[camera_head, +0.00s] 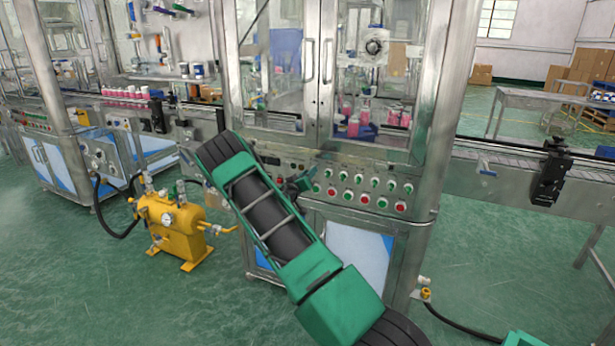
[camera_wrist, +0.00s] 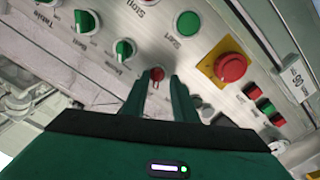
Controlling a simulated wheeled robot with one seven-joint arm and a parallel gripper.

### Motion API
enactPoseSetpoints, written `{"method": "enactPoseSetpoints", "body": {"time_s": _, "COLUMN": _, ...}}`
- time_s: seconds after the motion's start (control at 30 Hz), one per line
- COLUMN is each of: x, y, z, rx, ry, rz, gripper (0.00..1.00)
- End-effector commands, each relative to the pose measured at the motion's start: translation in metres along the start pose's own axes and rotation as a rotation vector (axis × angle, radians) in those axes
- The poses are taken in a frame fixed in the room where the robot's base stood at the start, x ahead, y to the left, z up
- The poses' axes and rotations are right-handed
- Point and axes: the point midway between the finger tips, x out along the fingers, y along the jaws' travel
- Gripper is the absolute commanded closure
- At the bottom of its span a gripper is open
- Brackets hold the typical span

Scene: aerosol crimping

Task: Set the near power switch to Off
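My gripper (camera_wrist: 160,76) is at the machine's control panel (camera_wrist: 130,20). Its two dark green fingers are apart, one on each side of a small red knob (camera_wrist: 157,74). I cannot tell whether they touch it. The knob's label is not readable, and I cannot tell whether this is the near power switch or how it is set. Small red, green and black switches (camera_wrist: 265,106) sit to the right in the wrist view, clear of the fingers. In the head view my gripper (camera_head: 303,184) is at the left part of the panel, its fingertips not clearly seen.
A red emergency button (camera_wrist: 231,67) on a yellow plate is right of the fingers. A green Start button (camera_wrist: 188,23) and green knobs (camera_wrist: 124,49) are close by. Glass doors (camera_head: 365,80) rise above the panel. A yellow tank (camera_head: 172,220) stands on the floor at left.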

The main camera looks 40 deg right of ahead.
Motion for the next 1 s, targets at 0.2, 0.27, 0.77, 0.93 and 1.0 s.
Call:
{"method": "enactPoseSetpoints", "body": {"time_s": 0.2, "x": -0.006, "y": 0.001, "z": 0.002, "rx": -0.003, "ry": -0.003, "rz": 0.002, "gripper": 0.74}}
{"method": "enactPoseSetpoints", "body": {"time_s": 0.27, "x": -0.013, "y": 0.0, "z": 0.001, "rx": -0.002, "ry": -0.003, "rz": 0.0, "gripper": 0.74}}
{"method": "enactPoseSetpoints", "body": {"time_s": 0.77, "x": -0.096, "y": -0.003, "z": 0.0, "rx": -0.003, "ry": -0.002, "rz": -0.002, "gripper": 0.74}}
{"method": "enactPoseSetpoints", "body": {"time_s": 0.93, "x": -0.106, "y": -0.003, "z": 0.0, "rx": -0.001, "ry": 0.0, "rz": 0.0, "gripper": 0.74}}
{"method": "enactPoseSetpoints", "body": {"time_s": 1.0, "x": -0.107, "y": -0.003, "z": 0.0, "rx": -0.002, "ry": 0.0, "rz": -0.001, "gripper": 0.74}}
